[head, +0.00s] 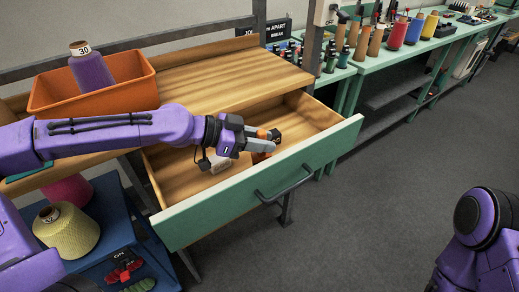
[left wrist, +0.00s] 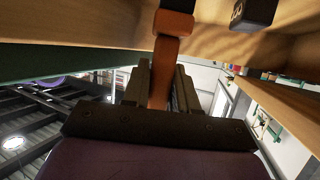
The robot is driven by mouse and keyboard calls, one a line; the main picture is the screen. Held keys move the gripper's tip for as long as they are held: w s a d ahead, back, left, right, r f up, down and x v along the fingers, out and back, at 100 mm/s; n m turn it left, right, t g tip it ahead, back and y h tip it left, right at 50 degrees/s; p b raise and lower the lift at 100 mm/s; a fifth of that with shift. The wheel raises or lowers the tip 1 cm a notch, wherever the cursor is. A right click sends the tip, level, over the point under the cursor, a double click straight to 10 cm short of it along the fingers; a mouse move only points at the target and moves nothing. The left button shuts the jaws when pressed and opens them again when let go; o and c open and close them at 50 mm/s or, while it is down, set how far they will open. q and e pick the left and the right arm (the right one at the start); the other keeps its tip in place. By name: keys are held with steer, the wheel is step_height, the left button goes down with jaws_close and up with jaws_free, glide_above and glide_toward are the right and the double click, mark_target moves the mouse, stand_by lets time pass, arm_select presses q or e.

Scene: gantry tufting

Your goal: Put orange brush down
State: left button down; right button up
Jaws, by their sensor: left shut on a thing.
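My left gripper (head: 262,143) is over the open drawer (head: 180,187). It is shut on the orange brush (head: 260,157), whose orange parts show on both sides of the fingers. In the left wrist view the brush (left wrist: 172,28) runs up from between the fingertips (left wrist: 160,88). Its far end is cut off by the frame there, and I cannot tell whether it touches the drawer floor. Of my right arm, only purple links show at the lower right of the head view; its gripper is out of view.
A small dark block (head: 275,135) and a pale roll-like item (head: 220,163) are in the drawer. An orange bin (head: 140,93) with a purple cone (head: 90,70) stands on the wooden top. A blue cart (head: 108,205) stands at left. Open floor lies right.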

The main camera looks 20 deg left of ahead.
arm_select(q)
steer(key=w+f, duration=0.1)
steer(key=f, duration=0.1)
steer(key=w+f, duration=0.1)
steer(key=shift+f, duration=0.4)
steer(key=shift+s+r, duration=0.3)
steer(key=shift+s, duration=0.3)
steer(key=shift+w+f+b, duration=0.1)
steer(key=shift+f+b, duration=0.2)
steer(key=c, duration=0.9)
jaws_free()
steer(key=shift+w, duration=0.2)
steer(key=shift+s+r, duration=0.1)
steer(key=shift+s, duration=0.1)
arm_select(e)
steer(key=shift+w+f, duration=0.3)
steer(key=shift+f, duration=0.1)
arm_select(q)
steer(key=shift+r, duration=0.1)
arm_select(e)
steer(key=shift+r, duration=0.1)
